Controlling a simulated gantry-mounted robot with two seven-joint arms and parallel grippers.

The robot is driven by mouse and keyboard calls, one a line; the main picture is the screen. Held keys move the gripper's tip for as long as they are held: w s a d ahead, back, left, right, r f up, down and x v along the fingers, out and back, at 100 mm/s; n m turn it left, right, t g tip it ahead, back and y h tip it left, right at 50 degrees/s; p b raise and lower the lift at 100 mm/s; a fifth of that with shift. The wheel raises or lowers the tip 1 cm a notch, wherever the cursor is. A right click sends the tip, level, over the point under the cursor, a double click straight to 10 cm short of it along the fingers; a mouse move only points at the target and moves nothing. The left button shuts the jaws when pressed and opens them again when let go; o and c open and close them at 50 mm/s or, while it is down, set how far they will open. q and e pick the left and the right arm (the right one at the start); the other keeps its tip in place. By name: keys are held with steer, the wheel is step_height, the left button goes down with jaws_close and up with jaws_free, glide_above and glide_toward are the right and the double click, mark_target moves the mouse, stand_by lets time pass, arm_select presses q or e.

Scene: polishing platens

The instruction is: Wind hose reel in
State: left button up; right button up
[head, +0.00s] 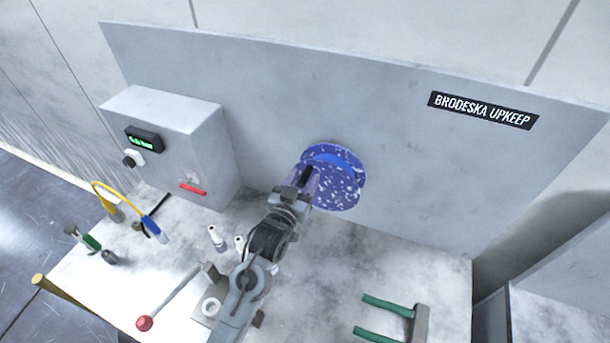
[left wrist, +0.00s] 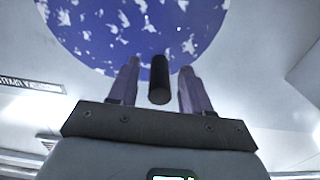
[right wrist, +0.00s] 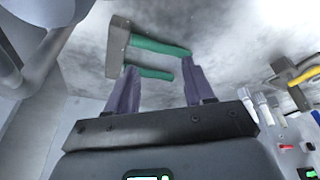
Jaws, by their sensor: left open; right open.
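The blue, white-speckled hose reel (head: 345,190) is mounted on the grey upright panel, and its disc fills the top of the left wrist view (left wrist: 90,30). A black crank handle (left wrist: 159,80) sticks out from the disc toward my left gripper. My left gripper (head: 306,178) is at the reel's left side, open. In the left wrist view its purple fingers stand on either side of the handle, with gaps showing. My right gripper (right wrist: 160,68) is open and empty, seen only in the right wrist view. I cannot make out a hose.
A green-handled tool (head: 388,306) lies on the bench at front right. A grey box with a display (head: 144,139) stands at left. A red-knobbed lever (head: 146,322), yellow hose (head: 112,186) and white bottles (head: 216,238) are around my left arm. The bench's middle right is clear.

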arm_select(q)
steer(key=shift+w+d, duration=0.2)
steer(key=shift+w, duration=0.35)
jaws_close()
